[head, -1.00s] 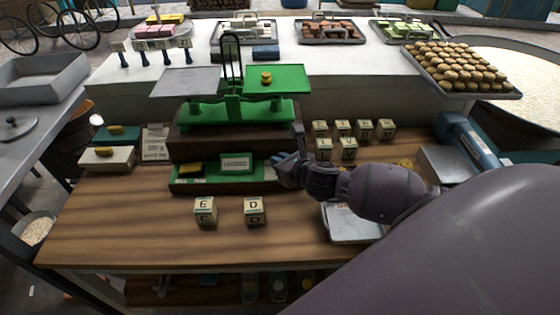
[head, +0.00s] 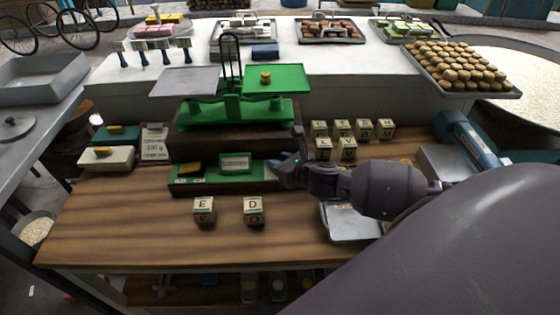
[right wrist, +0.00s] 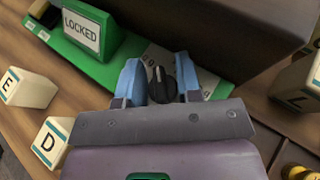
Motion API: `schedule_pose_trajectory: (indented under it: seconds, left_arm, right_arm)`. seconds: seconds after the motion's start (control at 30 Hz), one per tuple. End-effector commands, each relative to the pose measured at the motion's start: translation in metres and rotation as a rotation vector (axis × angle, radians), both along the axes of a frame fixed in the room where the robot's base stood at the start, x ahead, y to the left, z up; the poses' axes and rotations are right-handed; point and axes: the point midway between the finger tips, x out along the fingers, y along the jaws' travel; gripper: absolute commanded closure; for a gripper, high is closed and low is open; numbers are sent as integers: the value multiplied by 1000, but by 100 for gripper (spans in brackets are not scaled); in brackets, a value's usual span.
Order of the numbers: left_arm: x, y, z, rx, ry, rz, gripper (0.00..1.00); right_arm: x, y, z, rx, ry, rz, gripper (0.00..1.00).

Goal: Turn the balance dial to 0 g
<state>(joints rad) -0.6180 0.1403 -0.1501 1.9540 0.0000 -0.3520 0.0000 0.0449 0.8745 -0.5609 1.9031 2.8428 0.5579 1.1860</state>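The black balance dial (right wrist: 161,84) sits on the green base strip in the right wrist view, with a white mark on its ridge. In the head view the right gripper (head: 284,168) is at the right end of the green strip (head: 212,182) and hides the dial. The green balance (head: 235,110) stands behind, with a grey left pan (head: 185,82) and a green right pan (head: 278,80) holding a brass weight (head: 265,77). My left gripper is not in view.
A sign reading LOCKED (right wrist: 81,31) stands on the strip. Letter blocks E (head: 204,208) and D (head: 254,208) stand in front, and several more (head: 348,148) at right. A card (head: 155,144) appears to show a gram value. The left front of the wooden table (head: 120,215) is clear.

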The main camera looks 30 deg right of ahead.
Motion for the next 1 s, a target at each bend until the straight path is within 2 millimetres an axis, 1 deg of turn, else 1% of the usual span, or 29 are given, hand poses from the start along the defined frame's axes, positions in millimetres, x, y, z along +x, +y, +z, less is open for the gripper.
schedule_pose_trajectory:
  seconds: [0.07,0.17,0.27,0.37,0.6,0.7,0.87,1.0]
  left_arm:
    - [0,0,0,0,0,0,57]
    - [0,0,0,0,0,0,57]
    - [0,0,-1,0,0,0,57]
    - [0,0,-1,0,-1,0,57]
    - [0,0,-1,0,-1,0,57]
    - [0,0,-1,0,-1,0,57]
    - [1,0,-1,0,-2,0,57]
    - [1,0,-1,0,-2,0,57]
  right_arm:
    - [-2,0,-3,0,7,0,62]
    - [-4,0,-1,1,5,1,62]
    - [-12,-1,2,1,5,1,62]
    - [-25,-3,8,0,3,1,62]
    - [-63,-7,25,0,3,0,62]
    - [-77,-9,32,-1,2,0,62]
    - [-92,-10,38,0,1,0,62]
    - [-98,-11,41,0,0,-1,62]
